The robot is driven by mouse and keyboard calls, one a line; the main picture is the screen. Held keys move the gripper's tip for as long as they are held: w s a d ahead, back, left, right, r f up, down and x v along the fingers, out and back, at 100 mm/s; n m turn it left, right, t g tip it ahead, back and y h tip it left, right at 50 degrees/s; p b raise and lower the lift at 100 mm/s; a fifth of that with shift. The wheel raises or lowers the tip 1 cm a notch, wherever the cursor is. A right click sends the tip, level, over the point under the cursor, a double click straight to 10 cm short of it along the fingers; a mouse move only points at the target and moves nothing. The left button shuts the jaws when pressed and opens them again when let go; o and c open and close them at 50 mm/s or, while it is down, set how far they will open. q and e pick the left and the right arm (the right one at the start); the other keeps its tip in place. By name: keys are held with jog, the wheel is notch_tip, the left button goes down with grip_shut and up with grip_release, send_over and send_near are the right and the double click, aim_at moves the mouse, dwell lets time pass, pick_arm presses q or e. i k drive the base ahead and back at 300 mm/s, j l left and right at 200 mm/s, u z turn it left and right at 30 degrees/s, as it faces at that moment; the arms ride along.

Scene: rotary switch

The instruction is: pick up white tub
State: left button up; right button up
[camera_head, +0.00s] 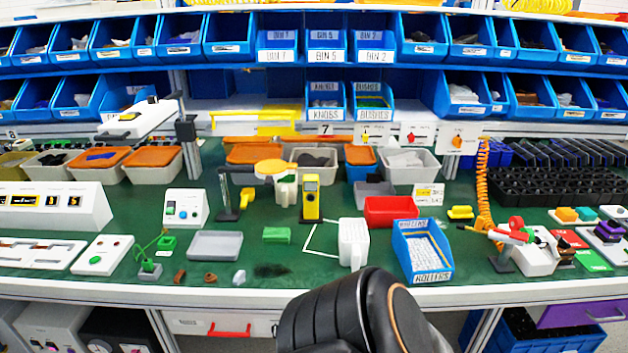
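A white, upright box-like tub (353,244) stands on the green bench top near the middle, just right of a white corner outline marked on the bench. Its upper face looks ribbed or textured; I cannot tell what is inside. Wider whitish tubs stand further back: one with dark contents (313,174) and one with pale contents (408,173). I cannot tell for sure which one the task names. Neither gripper is in view.
A blue rollers bin (425,268) and a red tray (391,209) stand right of the white tub. A yellow device (311,198) stands behind left. A green block (277,234) and grey tray (215,245) lie left. The bench left of the tub has some free room.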

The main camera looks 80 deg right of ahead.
aim_at(354, 247)
jog(key=z, duration=2.85)
